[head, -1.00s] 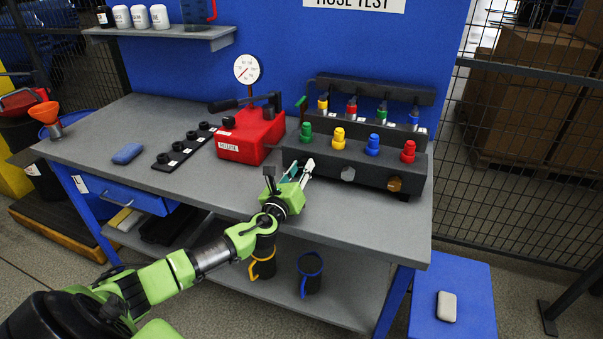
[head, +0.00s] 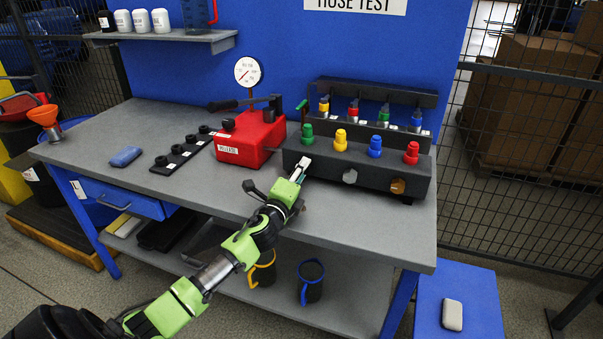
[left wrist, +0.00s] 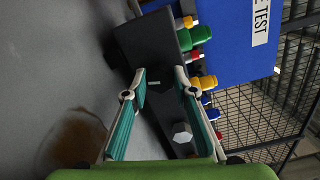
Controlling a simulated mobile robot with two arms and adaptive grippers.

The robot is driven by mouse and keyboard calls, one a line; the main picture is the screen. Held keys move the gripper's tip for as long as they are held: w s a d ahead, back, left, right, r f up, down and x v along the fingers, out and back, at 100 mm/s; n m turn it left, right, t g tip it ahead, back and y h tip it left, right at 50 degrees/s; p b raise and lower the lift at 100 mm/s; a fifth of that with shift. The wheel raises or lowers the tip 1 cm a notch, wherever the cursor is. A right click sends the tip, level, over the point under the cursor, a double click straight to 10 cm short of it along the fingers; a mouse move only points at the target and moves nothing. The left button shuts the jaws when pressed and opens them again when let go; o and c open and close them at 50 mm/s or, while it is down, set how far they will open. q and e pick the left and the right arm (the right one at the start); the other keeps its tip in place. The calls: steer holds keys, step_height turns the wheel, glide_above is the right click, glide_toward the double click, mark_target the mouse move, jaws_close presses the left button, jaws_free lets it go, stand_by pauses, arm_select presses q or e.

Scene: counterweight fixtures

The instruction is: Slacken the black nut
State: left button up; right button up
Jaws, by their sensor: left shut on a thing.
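The dark manifold block (head: 325,170) stands at the right of the bench. Its front face carries a silver hex nut (head: 350,176) and a brass nut (head: 397,186). My left gripper (head: 304,164) reaches the left end of this face, left of the silver nut. In the left wrist view, its teal-padded fingers (left wrist: 160,74) are shut on the black nut (left wrist: 154,88), which is dark against the dark block and hard to outline. A small pale mark shows between the fingertips. The silver nut (left wrist: 182,132) also shows there. In the head view the gripper hides the black nut. My right gripper is not in view.
Green, yellow, blue and red caps line the manifold's top, with the green cap (head: 307,134) just above my gripper. A red pump (head: 248,140) with a gauge (head: 248,71) stands to the left. A black strip (head: 185,152) and blue block (head: 126,156) lie farther left.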

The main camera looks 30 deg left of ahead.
arm_select(q)
steer(key=shift+n, duration=1.6)
steer(key=o, duration=1.1)
steer(key=shift+s+d+f, duration=0.1)
steer(key=shift+s+f, duration=0.05)
steer(key=shift+s, duration=0.35)
steer(key=v, duration=1.1)
